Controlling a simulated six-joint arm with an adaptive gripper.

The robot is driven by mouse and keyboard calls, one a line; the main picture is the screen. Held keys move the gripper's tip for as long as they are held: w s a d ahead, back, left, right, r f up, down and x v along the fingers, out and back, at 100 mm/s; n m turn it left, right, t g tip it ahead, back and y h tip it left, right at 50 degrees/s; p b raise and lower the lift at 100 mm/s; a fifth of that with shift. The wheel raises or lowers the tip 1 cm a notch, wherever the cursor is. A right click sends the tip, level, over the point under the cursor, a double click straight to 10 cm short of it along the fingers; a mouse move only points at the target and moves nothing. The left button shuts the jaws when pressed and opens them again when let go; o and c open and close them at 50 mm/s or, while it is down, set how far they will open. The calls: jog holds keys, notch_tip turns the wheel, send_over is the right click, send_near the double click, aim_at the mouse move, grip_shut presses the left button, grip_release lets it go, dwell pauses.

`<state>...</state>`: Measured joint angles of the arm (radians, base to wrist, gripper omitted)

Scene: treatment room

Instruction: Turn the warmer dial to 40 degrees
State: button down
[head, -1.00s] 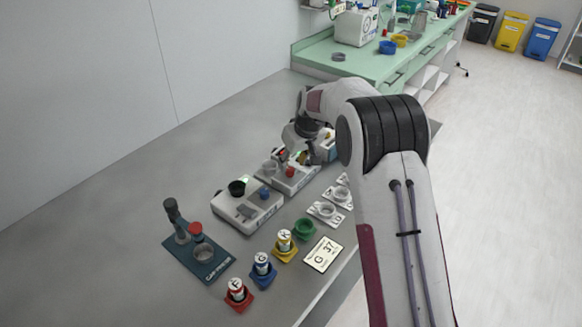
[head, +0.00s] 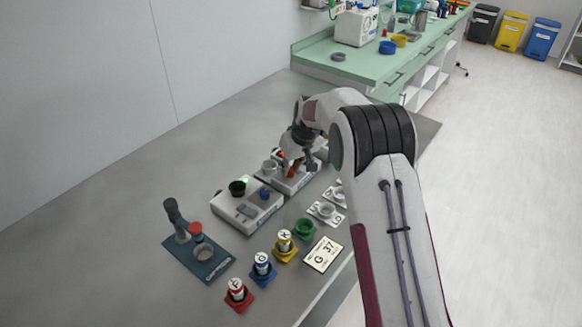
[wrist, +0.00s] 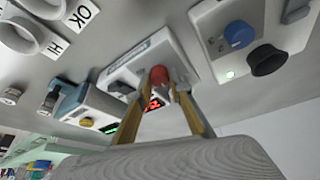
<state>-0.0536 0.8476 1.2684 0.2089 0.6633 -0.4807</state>
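A white device with a red dial and a lit red display, which looks like the warmer (head: 277,181), stands on the grey bench, partly hidden by my arm in the head view. The wrist view shows its white housing (wrist: 190,55), its red dial (wrist: 160,75) and its red display (wrist: 153,104), whose digits are too small to read surely. My gripper (head: 291,170) is down at this device. In the wrist view, my gripper (wrist: 162,77) has its two fingers apart on either side of the red dial. I cannot tell whether they touch it.
A white device with a blue knob (head: 265,193) and black cup stands nearer. Another device with a green display (wrist: 97,108) stands on the other side. A capping stand (head: 200,250), coloured vial holders (head: 263,268), a "G 37" card (head: 323,254) and white labelled holders (head: 326,213) are around.

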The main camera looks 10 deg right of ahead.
jog(key=shift+m+h, duration=0.3)
jog(key=shift+m, duration=0.2)
jog(key=shift+a+m+h, duration=0.15)
jog(key=shift+m+h, duration=0.75)
jog(key=shift+m, duration=1.6)
jog(key=shift+a+m+g+h, duration=0.15)
jog(key=shift+m+h, duration=0.4)
jog(key=shift+m, duration=1)
jog(key=shift+m+g+h, duration=0.25)
jog(key=shift+m+h, duration=0.3)
jog(key=shift+m, duration=1.3)
jog(key=c, duration=1.8)
grip_release()
jog(key=shift+c, duration=0.2)
jog(key=shift+r, duration=0.15)
